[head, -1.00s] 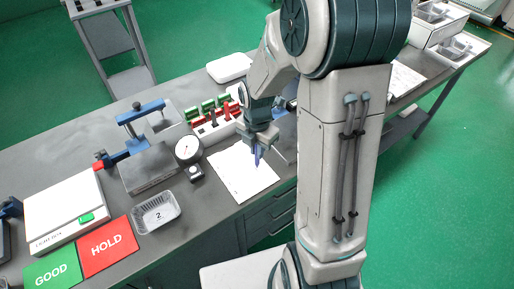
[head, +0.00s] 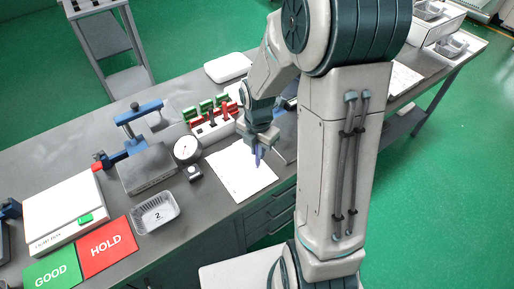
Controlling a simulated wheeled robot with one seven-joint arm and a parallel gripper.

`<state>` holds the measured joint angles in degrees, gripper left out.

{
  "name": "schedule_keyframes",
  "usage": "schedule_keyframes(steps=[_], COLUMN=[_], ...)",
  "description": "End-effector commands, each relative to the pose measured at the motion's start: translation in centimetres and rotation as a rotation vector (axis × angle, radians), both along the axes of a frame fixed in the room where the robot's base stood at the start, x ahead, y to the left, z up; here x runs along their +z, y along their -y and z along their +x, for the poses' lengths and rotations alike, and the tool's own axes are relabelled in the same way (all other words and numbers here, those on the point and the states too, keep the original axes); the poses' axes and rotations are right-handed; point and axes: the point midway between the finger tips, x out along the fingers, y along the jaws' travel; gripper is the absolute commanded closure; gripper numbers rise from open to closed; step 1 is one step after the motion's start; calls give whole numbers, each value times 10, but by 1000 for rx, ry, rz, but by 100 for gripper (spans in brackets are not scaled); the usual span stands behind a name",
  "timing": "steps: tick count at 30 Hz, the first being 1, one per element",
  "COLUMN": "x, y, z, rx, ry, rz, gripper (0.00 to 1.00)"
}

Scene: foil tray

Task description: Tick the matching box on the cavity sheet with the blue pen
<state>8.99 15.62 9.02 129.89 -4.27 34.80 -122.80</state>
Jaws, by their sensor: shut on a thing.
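My gripper (head: 259,143) is shut on the blue pen (head: 257,155), which points down over the right part of the white cavity sheet (head: 238,178). The sheet lies flat on the grey bench near its front edge. I cannot tell whether the pen tip touches the paper. The boxes and any marks on the sheet are too small to read.
A dial gauge (head: 187,150) stands just left of the sheet, and a rack with red and green pieces (head: 212,125) is behind it. A clamp fixture (head: 145,165), a white light box (head: 65,210), and green GOOD (head: 52,274) and red HOLD (head: 106,246) mats are further left.

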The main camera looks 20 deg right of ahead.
Motion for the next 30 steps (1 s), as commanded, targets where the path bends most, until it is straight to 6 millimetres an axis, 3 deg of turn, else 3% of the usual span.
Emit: schedule_keyframes(steps=[30], x=[0], y=[2], z=[8], rx=[1], ry=[1], rz=[0], gripper=[100])
